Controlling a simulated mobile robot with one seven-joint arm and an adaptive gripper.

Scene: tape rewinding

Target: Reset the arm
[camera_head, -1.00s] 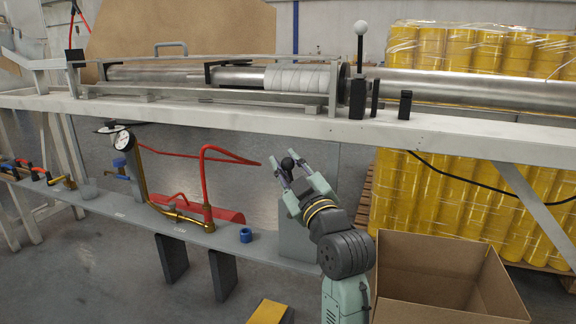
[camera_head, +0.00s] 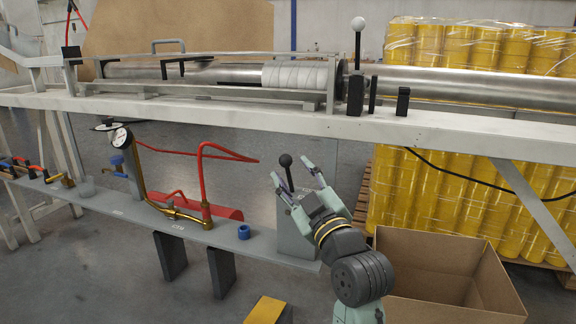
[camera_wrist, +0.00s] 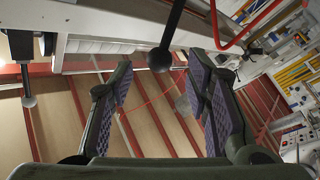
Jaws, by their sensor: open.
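My gripper (camera_head: 291,173) is open in the head view, in front of the grey box below the rail. A lever with a black ball knob (camera_head: 285,160) stands up from the grey box (camera_head: 293,236), just beyond and between the fingertips. In the wrist view, the black knob (camera_wrist: 159,60) shows between the spread fingers of my gripper (camera_wrist: 160,85), near their tips. No grip on it is visible. The silver tube (camera_head: 238,74) with a black bracket (camera_head: 170,68) lies along the rail above.
The white rail (camera_head: 250,118) crosses above my gripper. A white-knobbed lever (camera_head: 358,26) stands on it. An open cardboard box (camera_head: 440,250) is at lower right, before stacked yellow rolls (camera_head: 420,190). A red pipe (camera_head: 201,175), gauge (camera_head: 121,137) and blue ring (camera_head: 244,232) are left.

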